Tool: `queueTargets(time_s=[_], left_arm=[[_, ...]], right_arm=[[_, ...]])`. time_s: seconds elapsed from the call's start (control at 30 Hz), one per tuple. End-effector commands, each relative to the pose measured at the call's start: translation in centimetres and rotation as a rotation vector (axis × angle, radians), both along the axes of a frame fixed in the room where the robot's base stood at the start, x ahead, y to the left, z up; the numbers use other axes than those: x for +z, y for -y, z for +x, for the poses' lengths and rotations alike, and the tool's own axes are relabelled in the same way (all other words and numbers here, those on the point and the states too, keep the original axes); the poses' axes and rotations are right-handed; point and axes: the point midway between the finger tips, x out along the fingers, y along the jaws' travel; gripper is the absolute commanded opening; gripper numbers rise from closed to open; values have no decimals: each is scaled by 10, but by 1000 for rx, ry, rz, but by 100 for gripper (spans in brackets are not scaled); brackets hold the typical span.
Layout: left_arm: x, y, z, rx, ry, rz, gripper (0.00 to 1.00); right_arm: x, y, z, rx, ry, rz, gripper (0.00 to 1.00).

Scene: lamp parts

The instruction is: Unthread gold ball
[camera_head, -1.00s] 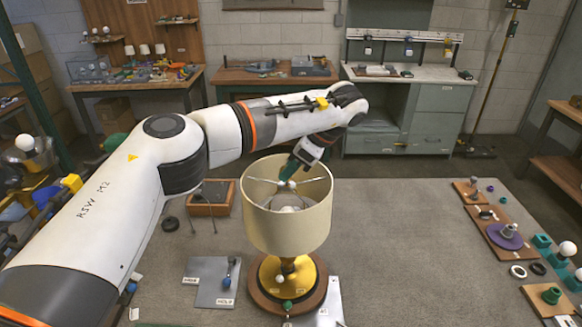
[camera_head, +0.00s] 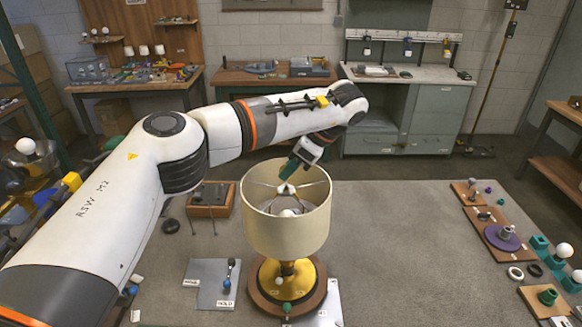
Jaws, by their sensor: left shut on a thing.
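A table lamp (camera_head: 287,222) with a cream drum shade stands upright on a round wood and gold base (camera_head: 262,290) at the middle of the table. Metal spokes cross the open top of the shade, meeting at a hub (camera_head: 286,188), with a pale bulb (camera_head: 288,213) below. My right gripper is out of view.
A grey labelled plate (camera_head: 211,284) lies left of the lamp, and a wooden block (camera_head: 210,199) with thin rods stands behind it. Boards with lamp parts (camera_head: 503,237) line the right edge. The carpeted table (camera_head: 410,240) between is clear.

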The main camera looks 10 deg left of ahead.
Motion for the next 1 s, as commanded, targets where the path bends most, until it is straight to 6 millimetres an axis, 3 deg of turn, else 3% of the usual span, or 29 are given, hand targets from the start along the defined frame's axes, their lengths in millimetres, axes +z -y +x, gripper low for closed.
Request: queueTargets(time_s=[0.37,0.8,1.0], left_arm=[[4,0,0,0,0,0,0],[37,0,0,1,-1,0,0],[42,0,0,1,-1,0,0]], right_arm=[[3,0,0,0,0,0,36],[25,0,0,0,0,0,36],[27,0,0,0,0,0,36]])
